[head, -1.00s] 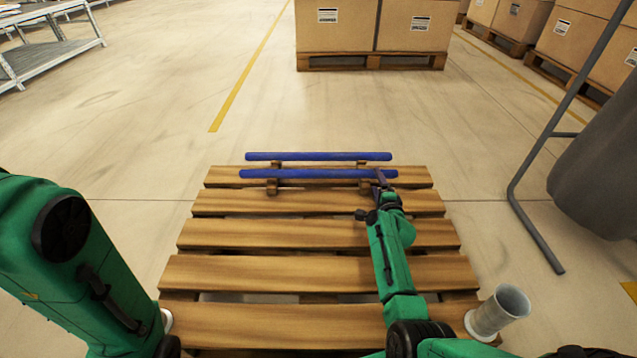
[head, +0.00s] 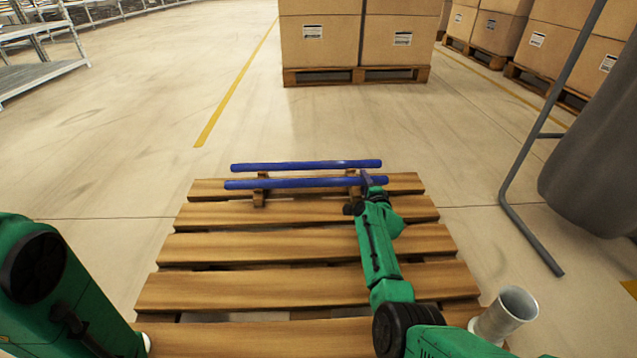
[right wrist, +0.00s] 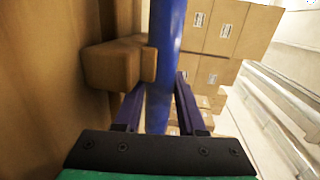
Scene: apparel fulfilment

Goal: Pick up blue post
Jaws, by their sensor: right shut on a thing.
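Two blue posts lie side by side across wooden supports at the far end of the pallet (head: 240,246): a near post (head: 300,184) and a far post (head: 300,166). My right gripper (head: 369,181) is shut on the near post close to its right end. In the right wrist view the blue post (right wrist: 163,60) runs between the two purple fingers of my right gripper (right wrist: 158,100). A wooden support block (right wrist: 112,65) stands beside the post there. My left arm shows at the left edge of the head view, but its gripper is out of sight.
A grey tube (head: 508,312) stands at the pallet's near right corner. A grey metal frame (head: 512,165) with a dark hanging bag stands at the right. Stacked cartons (head: 320,45) on a pallet stand beyond. The floor left of the pallet is clear.

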